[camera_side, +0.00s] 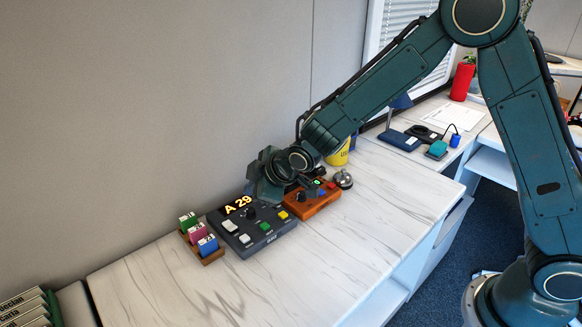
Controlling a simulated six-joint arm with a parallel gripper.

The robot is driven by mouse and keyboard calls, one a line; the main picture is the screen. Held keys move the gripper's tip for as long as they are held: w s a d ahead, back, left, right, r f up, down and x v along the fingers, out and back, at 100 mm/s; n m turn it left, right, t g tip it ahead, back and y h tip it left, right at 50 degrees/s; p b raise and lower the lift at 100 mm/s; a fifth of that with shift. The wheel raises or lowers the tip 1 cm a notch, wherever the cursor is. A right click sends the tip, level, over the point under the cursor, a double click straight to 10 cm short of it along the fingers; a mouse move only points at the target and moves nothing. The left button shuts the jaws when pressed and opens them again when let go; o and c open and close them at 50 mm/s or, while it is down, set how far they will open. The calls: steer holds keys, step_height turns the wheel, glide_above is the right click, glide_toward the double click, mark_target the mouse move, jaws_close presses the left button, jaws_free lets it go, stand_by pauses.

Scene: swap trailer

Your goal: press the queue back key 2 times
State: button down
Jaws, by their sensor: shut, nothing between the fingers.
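A dark grey queue console (252,239) lies on the marble-look counter, its lit display (238,204) reading "A 29". On its top are a white key (230,226), a smaller white key (244,238), a green key (265,226), a yellow key (283,215) and a dark knob (250,213). Key labels are too small to read, so I cannot tell which is the back key. My gripper (314,189) is shut and empty, low over the orange box to the right of the console. My wrist hides part of that area; contact cannot be told.
The orange box (318,206) carries a red button and small controls. A desk bell (343,179) stands right of it, a yellow container (340,156) behind. A wooden rack (212,258) with coloured number blocks sits left of the console. The front counter is clear.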

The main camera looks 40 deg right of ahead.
steer(key=shift+n, duration=0.5)
steer(key=shift+w+a+f, duration=0.35)
steer(key=shift+a+f, duration=0.15)
steer(key=shift+f, duration=0.35)
steer(key=shift+w+a+f, duration=0.3)
steer(key=shift+a+f, duration=0.2)
steer(key=shift+f, duration=0.3)
steer(key=shift+f, duration=0.15)
steer(key=shift+f, duration=4.25)
steer(key=shift+f, duration=1)
steer(key=shift+r, duration=1)
steer(key=shift+r, duration=0.15)
steer(key=shift+r, duration=2.35)
